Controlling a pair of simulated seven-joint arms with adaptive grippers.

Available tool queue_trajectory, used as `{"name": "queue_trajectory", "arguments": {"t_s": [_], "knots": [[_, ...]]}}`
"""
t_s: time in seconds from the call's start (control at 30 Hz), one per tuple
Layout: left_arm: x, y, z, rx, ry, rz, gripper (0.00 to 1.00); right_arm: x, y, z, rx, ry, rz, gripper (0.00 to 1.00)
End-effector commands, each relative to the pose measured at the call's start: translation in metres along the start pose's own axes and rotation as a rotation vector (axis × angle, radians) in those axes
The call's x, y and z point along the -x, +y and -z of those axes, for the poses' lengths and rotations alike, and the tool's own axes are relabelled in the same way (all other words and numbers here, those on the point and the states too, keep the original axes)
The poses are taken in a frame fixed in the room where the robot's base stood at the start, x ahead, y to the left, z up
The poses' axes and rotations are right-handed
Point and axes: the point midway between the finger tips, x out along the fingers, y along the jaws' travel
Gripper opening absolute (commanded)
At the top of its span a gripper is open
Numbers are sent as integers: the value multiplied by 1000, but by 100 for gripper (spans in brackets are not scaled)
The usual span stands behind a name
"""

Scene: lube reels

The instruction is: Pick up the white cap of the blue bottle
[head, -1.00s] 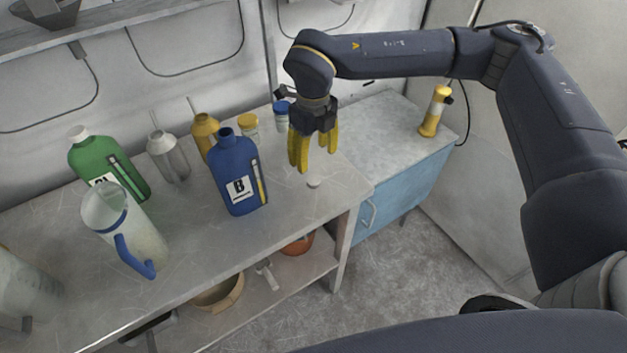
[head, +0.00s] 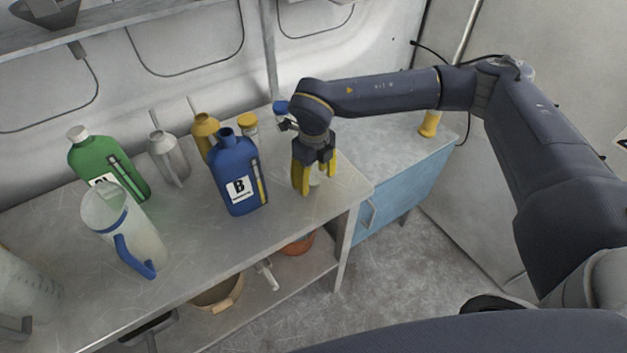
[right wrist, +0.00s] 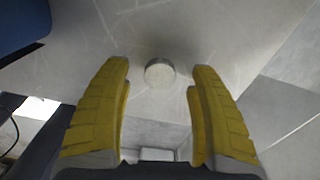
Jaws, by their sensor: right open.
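The white cap (right wrist: 160,73) lies on the grey bench top, off the bottle. In the right wrist view it sits just beyond and between the two yellow fingertips, apart from both. In the head view the cap (head: 315,181) is partly hidden behind the fingers. My right gripper (head: 317,190) is open and low over the bench, pointing down around the cap; it also shows in the right wrist view (right wrist: 160,75). The blue bottle (head: 237,178) stands upright and uncapped to the left of the gripper. My left gripper is not in view.
A green bottle (head: 105,166), a clear jug (head: 133,236) with a blue handle, a grey can (head: 167,158) and a yellow can (head: 204,133) stand to the left. Jars stand behind. The bench's front edge (head: 290,242) is close to the cap. A blue cabinet (head: 405,190) adjoins at right.

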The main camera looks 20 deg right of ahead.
Motion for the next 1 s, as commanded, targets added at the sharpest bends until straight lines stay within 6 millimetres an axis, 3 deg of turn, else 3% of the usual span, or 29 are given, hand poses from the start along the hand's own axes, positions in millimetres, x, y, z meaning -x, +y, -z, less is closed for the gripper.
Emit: {"name": "queue_trajectory", "arguments": {"t_s": [0.3, 0.67, 1.0], "knots": [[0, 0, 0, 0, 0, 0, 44, -7, 0, 0, 1, -2, 0, 62], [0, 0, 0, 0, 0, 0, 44, -7, 0, 0, 1, -1, 0, 21], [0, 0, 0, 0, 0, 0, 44, -7, 0, 0, 1, -1, 0, 18]]}}
